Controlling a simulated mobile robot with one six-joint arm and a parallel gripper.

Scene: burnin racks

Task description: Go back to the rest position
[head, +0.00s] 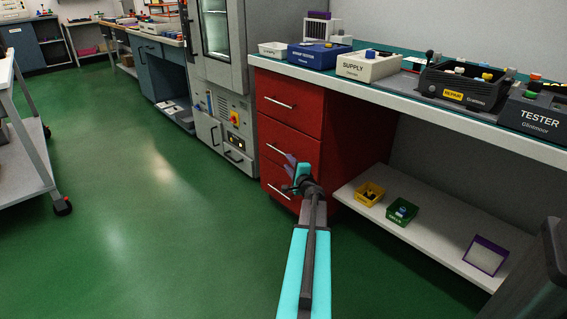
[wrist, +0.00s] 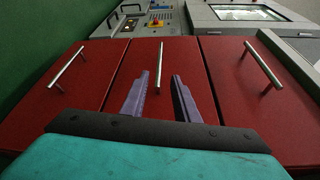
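My arm reaches forward and my gripper (head: 291,165) is in front of the red drawer unit (head: 315,105). In the wrist view my gripper (wrist: 160,78) has two purple fingers standing apart with nothing held. The middle drawer's metal handle (wrist: 158,68) shows between the fingers; I cannot tell how far the tips are from it. All three red drawers look shut. Handles of the outer drawers show to the left (wrist: 69,67) and right (wrist: 263,64) in the wrist view.
The bench top (head: 400,95) above carries a blue box (head: 315,56), supply box (head: 368,66) and tester (head: 535,112). A low shelf (head: 430,235) at right holds yellow (head: 369,194) and green (head: 401,212) bins. A grey cabinet (head: 228,130) adjoins the drawers.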

